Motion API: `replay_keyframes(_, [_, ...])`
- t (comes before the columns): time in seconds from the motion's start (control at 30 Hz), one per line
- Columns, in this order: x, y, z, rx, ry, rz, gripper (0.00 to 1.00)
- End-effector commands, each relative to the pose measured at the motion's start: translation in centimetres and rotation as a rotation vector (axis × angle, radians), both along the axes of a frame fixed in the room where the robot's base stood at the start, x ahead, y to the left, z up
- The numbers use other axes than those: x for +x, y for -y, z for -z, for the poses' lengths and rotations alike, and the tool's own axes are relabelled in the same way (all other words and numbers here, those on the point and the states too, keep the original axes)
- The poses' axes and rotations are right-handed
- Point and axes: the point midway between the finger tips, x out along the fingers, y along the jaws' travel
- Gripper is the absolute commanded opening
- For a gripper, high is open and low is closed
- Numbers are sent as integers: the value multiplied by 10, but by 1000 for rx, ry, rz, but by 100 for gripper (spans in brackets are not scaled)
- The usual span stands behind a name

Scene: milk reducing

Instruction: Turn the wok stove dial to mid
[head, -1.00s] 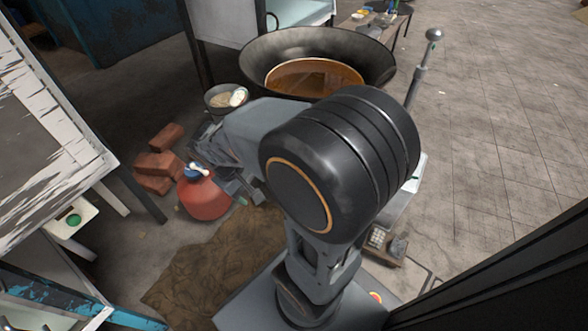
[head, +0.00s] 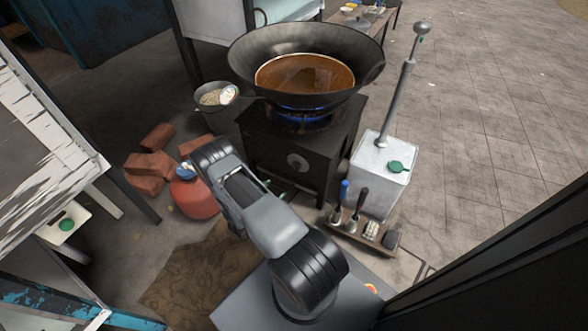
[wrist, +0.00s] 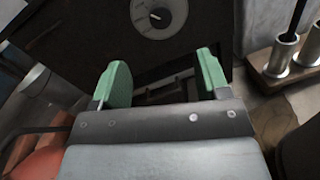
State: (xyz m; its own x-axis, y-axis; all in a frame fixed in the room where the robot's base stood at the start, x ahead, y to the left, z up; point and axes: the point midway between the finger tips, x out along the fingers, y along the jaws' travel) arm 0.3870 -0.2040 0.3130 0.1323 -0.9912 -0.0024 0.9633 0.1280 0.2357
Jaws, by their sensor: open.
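The wok stove (head: 330,150) is a dark box with a blue flame burning under the wok. Its round grey dial (head: 297,162) is on the front face. The dial also shows at the top of the wrist view (wrist: 159,17), with a small dark pointer mark at its centre. My gripper (wrist: 162,80) has green fingers that are spread apart and empty. The dial lies beyond the fingertips, apart from them. In the head view my arm hides most of the gripper, low in front of the stove.
A wok (head: 306,60) with brown liquid sits on the stove. A red gas cylinder (head: 195,198) and bricks (head: 150,165) lie to the left. A white metal box (head: 382,170) and a wooden tool holder (head: 362,235) stand at the right.

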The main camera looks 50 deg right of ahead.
Motion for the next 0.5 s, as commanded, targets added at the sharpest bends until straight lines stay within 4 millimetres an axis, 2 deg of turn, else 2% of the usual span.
replay_keyframes(0.17, [0,9,13,-6,-16,-35,69])
replay_keyframes(0.5, [10,70,15,-5,-14,-34,69])
